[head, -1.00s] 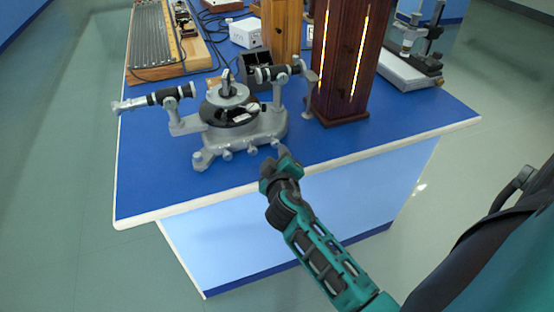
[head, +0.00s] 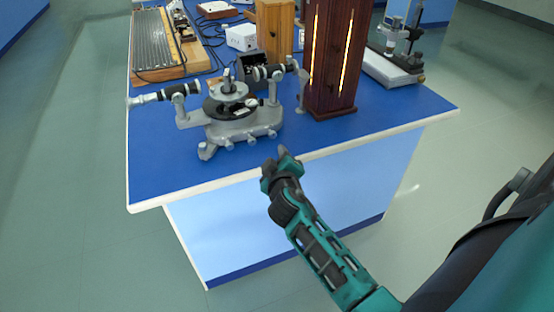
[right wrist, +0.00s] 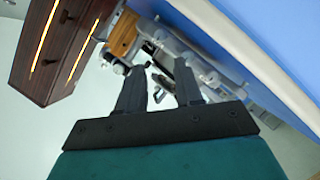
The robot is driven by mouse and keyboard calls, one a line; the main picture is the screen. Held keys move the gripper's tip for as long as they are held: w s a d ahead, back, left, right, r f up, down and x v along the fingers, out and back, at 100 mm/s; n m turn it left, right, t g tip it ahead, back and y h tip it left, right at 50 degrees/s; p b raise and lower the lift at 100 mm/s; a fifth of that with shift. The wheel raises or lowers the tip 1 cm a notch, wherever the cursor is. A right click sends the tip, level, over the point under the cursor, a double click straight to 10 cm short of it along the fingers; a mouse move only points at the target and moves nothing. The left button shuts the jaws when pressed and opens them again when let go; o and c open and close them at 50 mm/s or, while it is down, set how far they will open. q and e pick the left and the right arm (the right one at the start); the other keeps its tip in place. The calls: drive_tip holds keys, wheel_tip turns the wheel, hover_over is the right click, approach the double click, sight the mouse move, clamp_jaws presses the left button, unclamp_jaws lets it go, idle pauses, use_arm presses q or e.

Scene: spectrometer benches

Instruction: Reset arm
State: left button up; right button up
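My right gripper (head: 277,162) is in front of the bench's near edge in the head view, on a black and teal arm from the lower right. In the right wrist view its two dark fingers (right wrist: 160,88) stand apart with a gap between them and nothing held. The grey spectrometer (head: 232,112) stands on the blue bench top (head: 170,180) beyond the gripper, apart from it. It also shows past the fingers in the right wrist view (right wrist: 178,45). My left gripper is not in any view.
A dark wooden lamp box (head: 335,60) with bright slits stands right of the spectrometer. A lighter wooden box (head: 275,30), a white box (head: 241,37) and a ribbed board (head: 162,48) are behind. A microscope-like instrument (head: 400,50) stands at back right. Floor is clear around the bench.

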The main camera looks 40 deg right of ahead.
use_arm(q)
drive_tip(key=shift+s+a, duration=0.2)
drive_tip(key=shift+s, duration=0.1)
use_arm(e)
drive_tip(key=shift+s+a, duration=0.1)
drive_tip(key=shift+s, duration=0.1)
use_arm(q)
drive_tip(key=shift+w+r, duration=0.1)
use_arm(e)
drive_tip(key=s+a+f+g+y, duration=0.1)
drive_tip(key=s+a+f+y, duration=0.3)
drive_tip(key=s+a, duration=0.3)
drive_tip(key=s+a+f+m+g+y, duration=0.1)
drive_tip(key=s+a+f+y, duration=0.4)
drive_tip(key=s, duration=0.7)
drive_tip(key=a+f, duration=0.1)
drive_tip(key=a, duration=0.1)
drive_tip(key=shift+a, duration=0.4)
drive_tip(key=shift+d, duration=0.1)
